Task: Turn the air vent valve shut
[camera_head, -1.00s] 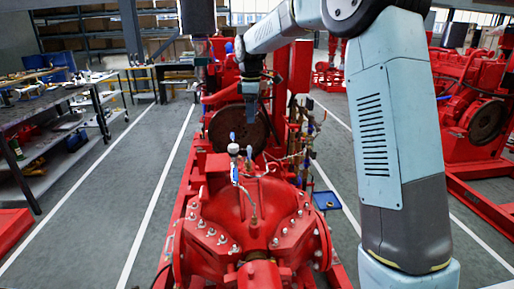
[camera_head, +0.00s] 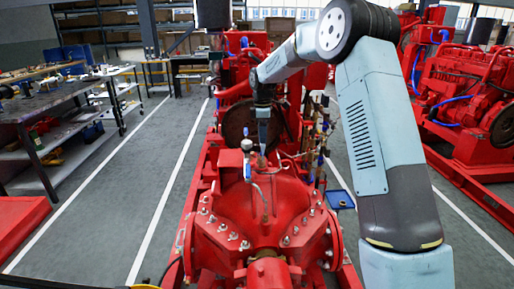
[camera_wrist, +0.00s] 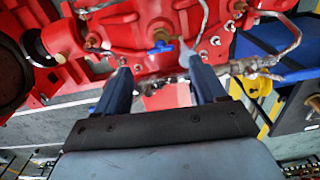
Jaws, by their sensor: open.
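A small valve with a blue handle (camera_wrist: 160,47) on a brass fitting shows in the wrist view, just beyond and between my fingertips. I take it for the air vent valve. My gripper (camera_wrist: 155,65) is open, its two blue fingers apart, with nothing held between them. In the head view my gripper (camera_head: 263,146) points down above the red pump casing (camera_head: 262,205). Blue handles are around a thin pipe there, one of them (camera_head: 248,172) just left of and below my gripper. I cannot tell which of them the wrist view shows.
A round white gauge (camera_head: 246,145) stands close to the left of my gripper. Thin metal pipes and fittings (camera_head: 320,150) run at the right. A cluttered workbench (camera_head: 40,115) is at the left. The grey floor (camera_head: 110,225) between bench and pumpset is clear.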

